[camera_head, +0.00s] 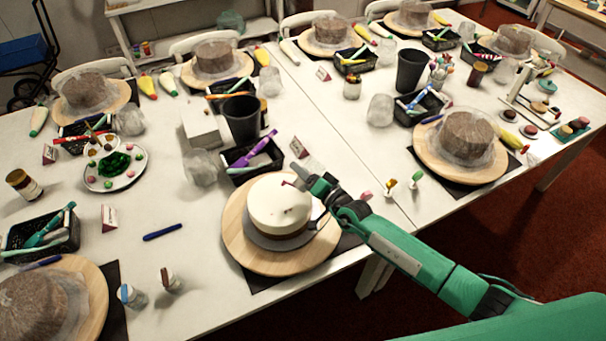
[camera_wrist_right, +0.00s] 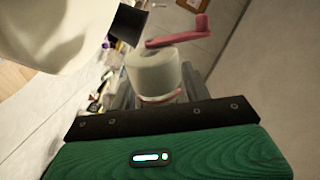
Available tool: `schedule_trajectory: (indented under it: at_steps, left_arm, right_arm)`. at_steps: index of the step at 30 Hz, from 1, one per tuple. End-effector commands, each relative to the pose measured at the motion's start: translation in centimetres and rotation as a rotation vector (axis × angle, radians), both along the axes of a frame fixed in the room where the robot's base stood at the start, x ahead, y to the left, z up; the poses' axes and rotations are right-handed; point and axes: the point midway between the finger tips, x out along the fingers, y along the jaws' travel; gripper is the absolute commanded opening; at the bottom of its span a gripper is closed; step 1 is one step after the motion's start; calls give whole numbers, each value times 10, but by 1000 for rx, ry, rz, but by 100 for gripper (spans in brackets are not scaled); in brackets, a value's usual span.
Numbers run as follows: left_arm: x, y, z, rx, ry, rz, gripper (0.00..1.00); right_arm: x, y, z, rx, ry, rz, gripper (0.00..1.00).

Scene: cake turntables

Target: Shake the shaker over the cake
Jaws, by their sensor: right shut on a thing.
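The white-topped cake (camera_head: 272,205) sits on a round wooden turntable (camera_head: 240,243) at the table's front edge, with a grey-brown lower band and a few dark specks on top. My right gripper (camera_head: 314,190) is over the cake's right side, shut on a pale cylindrical shaker (camera_wrist_right: 155,75). A red crank-like piece (camera_wrist_right: 176,40) shows just above the shaker in the wrist view; I cannot tell if it is attached. The cake (camera_wrist_right: 55,30) fills that view's upper left. The gap between shaker and cake is unclear. My left gripper is not in view.
A black basket (camera_head: 252,160) with a purple tool stands behind the cake, near a dark cup (camera_head: 241,118). Another wrapped cake (camera_head: 468,138) is to the right.

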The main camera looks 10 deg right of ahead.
Motion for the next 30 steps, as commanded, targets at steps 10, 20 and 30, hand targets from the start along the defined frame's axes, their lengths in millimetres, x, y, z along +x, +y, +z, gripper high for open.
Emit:
schedule_trajectory:
  at_steps: [10, 20, 30]
  left_arm:
    - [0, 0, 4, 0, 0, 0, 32]
    - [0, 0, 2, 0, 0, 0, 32]
    - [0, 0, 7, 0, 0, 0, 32]
  right_arm:
    - [-1, 1, 2, -37, -26, 0, 20]
    - [-1, 1, 2, -39, -27, 1, 20]
    - [-2, 3, 5, -111, -75, -1, 20]
